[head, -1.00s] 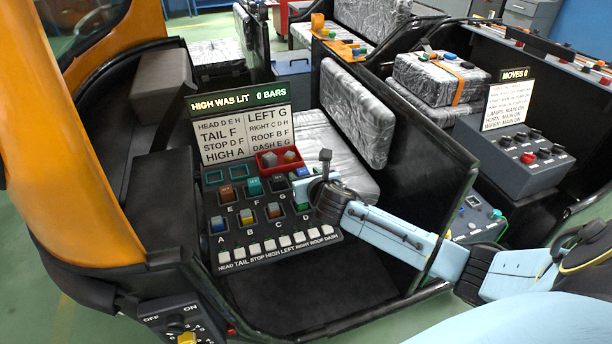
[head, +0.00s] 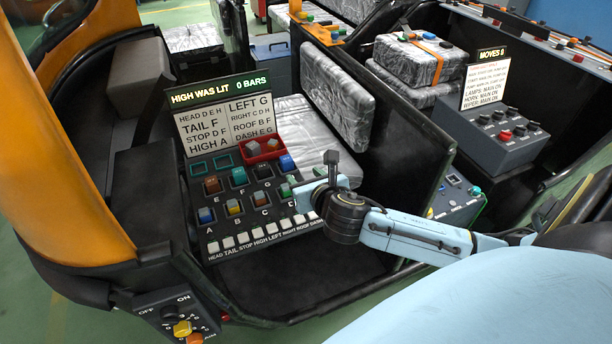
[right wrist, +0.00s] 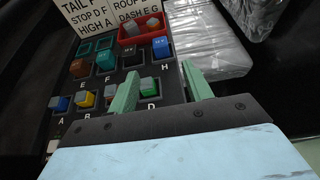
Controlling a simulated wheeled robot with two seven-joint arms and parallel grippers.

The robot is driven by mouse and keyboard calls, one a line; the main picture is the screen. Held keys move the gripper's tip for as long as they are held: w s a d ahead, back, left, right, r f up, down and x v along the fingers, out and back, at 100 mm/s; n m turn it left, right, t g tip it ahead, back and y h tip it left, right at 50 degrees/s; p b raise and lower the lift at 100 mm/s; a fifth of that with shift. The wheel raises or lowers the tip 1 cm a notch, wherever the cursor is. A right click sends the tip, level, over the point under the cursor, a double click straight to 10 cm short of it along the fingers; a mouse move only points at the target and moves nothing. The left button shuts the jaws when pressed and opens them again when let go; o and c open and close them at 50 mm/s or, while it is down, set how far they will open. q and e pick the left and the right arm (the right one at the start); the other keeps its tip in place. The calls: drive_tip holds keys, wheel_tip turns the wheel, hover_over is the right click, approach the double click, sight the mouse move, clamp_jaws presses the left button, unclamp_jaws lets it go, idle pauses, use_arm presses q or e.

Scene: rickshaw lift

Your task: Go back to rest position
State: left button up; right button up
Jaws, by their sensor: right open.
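My right gripper (head: 297,193) is low over the right side of the slot panel (head: 215,240), beside slot D. In the right wrist view its two green fingers (right wrist: 160,84) are apart with nothing held between them. A green block (right wrist: 150,86) at slot D shows between and beyond them. A blue block (right wrist: 160,46) stands at slot H. Other coloured blocks stand in the lettered slots, such as the blue one (head: 206,215) at A. In the head view my arm hides part of the panel's right edge. My left gripper is not in view.
The sign (head: 228,92) reads HIGH WAS LIT, 0 BARS. A silver seat (head: 310,130) and a dark side wall (head: 405,150) stand close to my right arm. An OFF/ON switch box (head: 160,312) is at front left.

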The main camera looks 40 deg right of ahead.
idle(0.5)
drive_tip(key=shift+s+a+f+m, duration=0.25)
drive_tip(key=shift+s+m, duration=0.15)
drive_tip(key=shift+m, duration=0.2)
drive_tip(key=s+a+f+m+g, duration=0.1)
drive_tip(key=s+m, duration=0.2)
drive_tip(key=m, duration=0.1)
drive_tip(key=s+a+f+m+g, duration=0.2)
drive_tip(key=s+m, duration=0.1)
drive_tip(key=m, duration=0.2)
drive_tip(key=s+a+f+m+g, duration=0.1)
drive_tip(key=s+m, duration=0.2)
drive_tip(key=m, duration=0.2)
drive_tip(key=shift+s+a+f+g+y, duration=0.15)
drive_tip(key=shift+s+a+g+y, duration=0.05)
drive_tip(key=shift+s+g+y, duration=0.15)
drive_tip(key=s+a+f+m+g+y, duration=0.1)
drive_tip(key=s+a+m+g, duration=0.1)
drive_tip(key=s+m, duration=0.55)
drive_tip(key=s+a+f+m+g+y, duration=0.1)
drive_tip(key=s+a+m+g+y, duration=0.15)
drive_tip(key=s+m, duration=0.5)
wheel_tip(320, 180, down, 23)
drive_tip(key=g+h, duration=0.1)
drive_tip(key=s+d+f+g, duration=0.1)
drive_tip(key=s+d+f, duration=0.1)
drive_tip(key=s+f, duration=1.3)
drive_tip(key=shift+s+d+f+m+g+b, duration=0.2)
drive_tip(key=shift+s+f+m+g+b, duration=0.15)
drive_tip(key=shift+f, duration=0.3)
